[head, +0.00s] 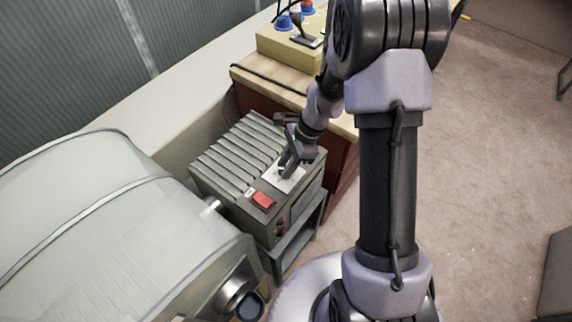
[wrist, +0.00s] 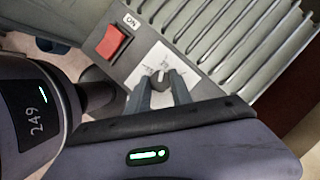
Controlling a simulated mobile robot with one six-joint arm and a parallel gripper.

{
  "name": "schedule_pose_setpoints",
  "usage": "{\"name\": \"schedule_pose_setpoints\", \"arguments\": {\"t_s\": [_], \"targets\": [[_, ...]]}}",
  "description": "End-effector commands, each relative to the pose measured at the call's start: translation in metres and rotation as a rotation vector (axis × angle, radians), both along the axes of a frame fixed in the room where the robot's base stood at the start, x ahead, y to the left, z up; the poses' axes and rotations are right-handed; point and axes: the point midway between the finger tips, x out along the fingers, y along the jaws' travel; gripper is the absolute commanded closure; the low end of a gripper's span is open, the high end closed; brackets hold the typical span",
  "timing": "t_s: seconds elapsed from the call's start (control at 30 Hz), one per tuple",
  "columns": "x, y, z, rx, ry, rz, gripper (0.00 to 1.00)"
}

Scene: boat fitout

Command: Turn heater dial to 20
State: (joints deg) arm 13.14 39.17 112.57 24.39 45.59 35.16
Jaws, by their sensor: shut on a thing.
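The heater (head: 228,160) is a grey-green finned box on a low stand, left of my arm in the head view. Its fins also show in the wrist view (wrist: 225,35). A red switch (head: 263,200) marked ON sits on its top panel. A white dial plate (wrist: 152,62) lies beside the switch. My gripper (wrist: 161,76) points down at this plate, and its fingers are shut on the small grey heater dial (wrist: 160,75). The fingers hide most of the dial, and I cannot read its setting or the scale marks.
A large pale rounded tank (head: 90,220) stands close to the heater on the left. A wooden bench (head: 270,85) behind the heater carries a yellowish box (head: 285,48) with blue knobs. Open floor (head: 490,130) lies to the right.

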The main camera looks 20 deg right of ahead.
Motion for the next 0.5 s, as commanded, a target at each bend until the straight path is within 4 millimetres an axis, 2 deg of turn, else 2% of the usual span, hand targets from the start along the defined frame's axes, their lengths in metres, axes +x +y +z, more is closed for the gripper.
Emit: {"name": "schedule_pose_setpoints", "arguments": {"t_s": [0.47, 0.5], "targets": [[0.0, -0.0001, 0.0002, 0.0, -0.001, -0.013, 1.0], [0.0, -0.0001, 0.0002, 0.0, 0.0, -0.013, 0.71]]}}
